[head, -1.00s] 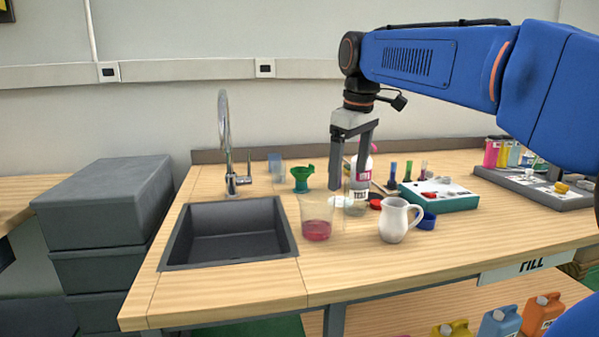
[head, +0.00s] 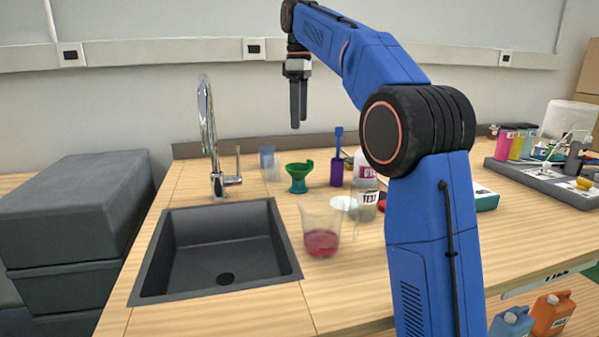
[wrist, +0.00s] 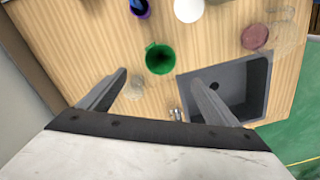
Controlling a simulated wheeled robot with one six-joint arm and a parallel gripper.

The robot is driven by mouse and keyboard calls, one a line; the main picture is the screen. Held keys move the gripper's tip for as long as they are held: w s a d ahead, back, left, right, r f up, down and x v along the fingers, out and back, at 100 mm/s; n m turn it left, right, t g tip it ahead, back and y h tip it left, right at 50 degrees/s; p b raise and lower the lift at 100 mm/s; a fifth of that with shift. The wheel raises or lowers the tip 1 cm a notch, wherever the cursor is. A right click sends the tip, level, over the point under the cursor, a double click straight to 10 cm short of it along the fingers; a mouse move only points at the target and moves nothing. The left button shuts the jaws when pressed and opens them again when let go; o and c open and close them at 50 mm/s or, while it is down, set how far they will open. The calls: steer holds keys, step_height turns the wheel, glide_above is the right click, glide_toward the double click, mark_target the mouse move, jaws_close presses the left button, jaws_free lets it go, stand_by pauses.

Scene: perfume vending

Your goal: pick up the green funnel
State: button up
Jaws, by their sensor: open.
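The green funnel (head: 299,176) stands on the wooden counter behind the sink, with its wide mouth up. In the wrist view the funnel (wrist: 159,59) shows from above as a green ring with a dark inside, ahead of and roughly between the fingers. My gripper (head: 298,126) is open and empty, high above the back of the counter, over the funnel's area. In the wrist view my gripper (wrist: 160,80) shows both fingers spread apart, with nothing between them.
The sink (head: 215,250) with its tall faucet (head: 208,130) is left of the funnel. A clear beaker with red liquid (head: 321,225) stands in front. A purple holder (head: 337,172) is to the right, and clear glassware (head: 271,168) is close on the left.

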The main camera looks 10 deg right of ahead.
glide_above(298, 168)
steer(key=s, duration=0.3)
step_height(298, 168, down, 11)
steer(key=shift+w+a+f, duration=0.1)
steer(key=shift+a+f, duration=0.1)
steer(key=shift+f, duration=1.25)
steer(key=shift+a+f, duration=0.15)
steer(key=shift+f, duration=1.25)
steer(key=shift+c, duration=0.4)
steer(key=c, duration=1.1)
